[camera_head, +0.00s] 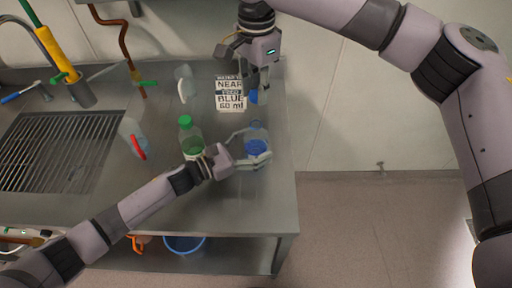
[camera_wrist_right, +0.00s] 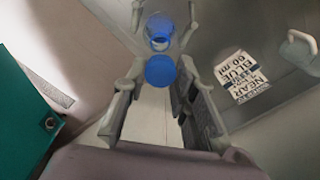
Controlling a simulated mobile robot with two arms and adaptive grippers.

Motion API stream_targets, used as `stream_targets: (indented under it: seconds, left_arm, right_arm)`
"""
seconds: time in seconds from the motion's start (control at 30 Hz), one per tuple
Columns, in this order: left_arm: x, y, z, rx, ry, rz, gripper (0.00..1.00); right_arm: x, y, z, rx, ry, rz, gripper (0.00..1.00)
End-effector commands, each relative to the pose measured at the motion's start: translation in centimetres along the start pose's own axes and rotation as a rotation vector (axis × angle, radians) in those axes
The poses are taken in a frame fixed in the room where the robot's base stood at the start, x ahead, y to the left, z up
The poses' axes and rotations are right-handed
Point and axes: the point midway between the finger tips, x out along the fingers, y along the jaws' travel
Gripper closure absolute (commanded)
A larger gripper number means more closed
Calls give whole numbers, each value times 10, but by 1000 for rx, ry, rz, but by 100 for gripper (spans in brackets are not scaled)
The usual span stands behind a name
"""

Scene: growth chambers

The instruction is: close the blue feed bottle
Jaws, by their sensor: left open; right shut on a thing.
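The blue feed bottle (camera_head: 256,141), clear with blue liquid, stands upright near the bench's right edge, with no cap seen on its neck. It also shows in the right wrist view (camera_wrist_right: 160,30), beyond the cap. My left gripper (camera_head: 254,148) is open, with its fingers on either side of the bottle; whether they touch it I cannot tell. My right gripper (camera_head: 259,91) is shut on a blue cap (camera_wrist_right: 160,70), held above and behind the bottle, apart from it. The cap shows partly in the head view (camera_head: 254,97).
A green-capped bottle (camera_head: 190,136) stands left of the blue one, close to my left arm. A sign reading "NEAR BLUE 60 ml" (camera_head: 230,95) is behind. Clear vessels with a red part (camera_head: 138,147) and a white part (camera_head: 182,90) are further left, near the sink grate (camera_head: 60,150).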

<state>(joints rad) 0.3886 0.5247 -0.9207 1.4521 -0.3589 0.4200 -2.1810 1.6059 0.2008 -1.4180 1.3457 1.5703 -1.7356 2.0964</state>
Motion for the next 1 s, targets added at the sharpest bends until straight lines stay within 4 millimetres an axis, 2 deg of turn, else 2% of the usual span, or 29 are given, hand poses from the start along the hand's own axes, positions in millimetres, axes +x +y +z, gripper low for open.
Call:
stream_targets:
  seconds: [0.3,1.0]
  left_arm:
    - [2,0,0,0,1,0,24]
    - [2,0,0,0,1,0,70]
  right_arm:
    - [0,0,0,0,0,0,83]
    - [0,0,0,0,0,0,83]
